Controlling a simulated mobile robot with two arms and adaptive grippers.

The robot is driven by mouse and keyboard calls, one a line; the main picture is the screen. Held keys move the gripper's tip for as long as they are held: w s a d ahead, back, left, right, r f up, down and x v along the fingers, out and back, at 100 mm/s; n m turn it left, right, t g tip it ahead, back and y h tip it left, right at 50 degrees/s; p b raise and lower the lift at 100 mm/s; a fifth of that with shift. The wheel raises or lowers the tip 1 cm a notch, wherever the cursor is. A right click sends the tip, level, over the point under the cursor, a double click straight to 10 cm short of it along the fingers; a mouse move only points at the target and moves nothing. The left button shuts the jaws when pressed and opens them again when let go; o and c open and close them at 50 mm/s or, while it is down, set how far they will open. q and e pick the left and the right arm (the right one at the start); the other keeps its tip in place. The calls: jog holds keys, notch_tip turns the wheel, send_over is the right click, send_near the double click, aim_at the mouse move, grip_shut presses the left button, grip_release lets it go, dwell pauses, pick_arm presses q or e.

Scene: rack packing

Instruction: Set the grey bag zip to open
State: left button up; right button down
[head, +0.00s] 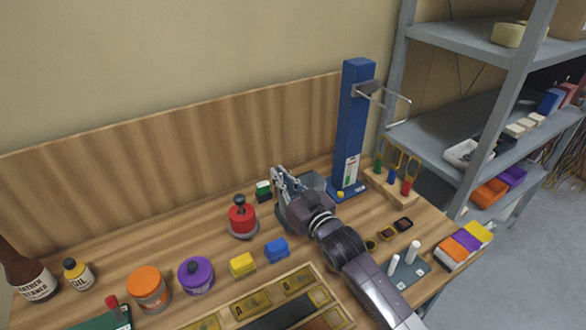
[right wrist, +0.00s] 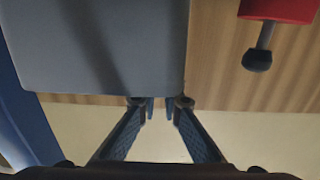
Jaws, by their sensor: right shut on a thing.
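The grey bag (head: 314,182) stands at the back of the bench, left of the blue post, partly hidden behind my right gripper. In the right wrist view the grey bag (right wrist: 100,50) fills the upper left as a flat grey face. My right gripper (head: 280,178) is at the bag's left side. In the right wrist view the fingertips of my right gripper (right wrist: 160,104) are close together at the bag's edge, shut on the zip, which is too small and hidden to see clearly. How far the zip is open cannot be told. My left gripper is not in view.
A red pot with a black knob (head: 242,217) stands left of the gripper. The blue post (head: 354,130) rises right of the bag. A blue block (head: 276,249), yellow block (head: 243,264) and wooden tray (head: 318,272) lie in front. A tool rack (head: 385,185) stands right.

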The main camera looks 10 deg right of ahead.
jog(key=c, duration=2)
grip_release()
jog(key=shift+a, duration=0.1)
jog(key=shift+c, duration=0.2)
jog(key=v, duration=1.2)
